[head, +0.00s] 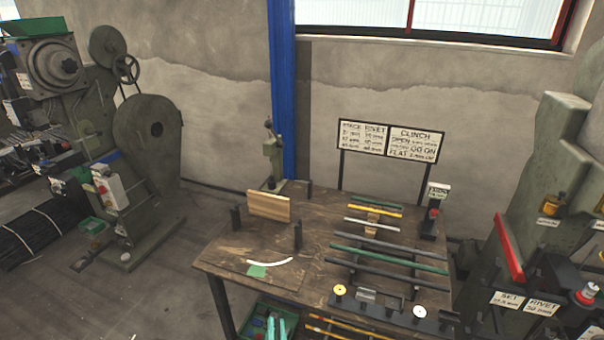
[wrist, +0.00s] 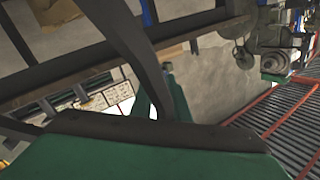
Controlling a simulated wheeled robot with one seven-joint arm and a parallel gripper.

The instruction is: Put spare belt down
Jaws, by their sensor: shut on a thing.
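In the wrist view my gripper (wrist: 160,98) is shut on a dark, strap-like band, which looks like the spare belt (wrist: 128,42). The band runs from the upper left down to the fingers, and its lower part is hidden behind the gripper body. I cannot make out the belt in the head view.
The wooden bench (head: 220,258) carries a wooden block (head: 269,206), a curved white strip (head: 270,262) and several rods on a rack. A green bin (head: 248,322) sits beneath. Presses stand left (head: 150,150) and right (head: 560,180). Bare bench shows at the left.

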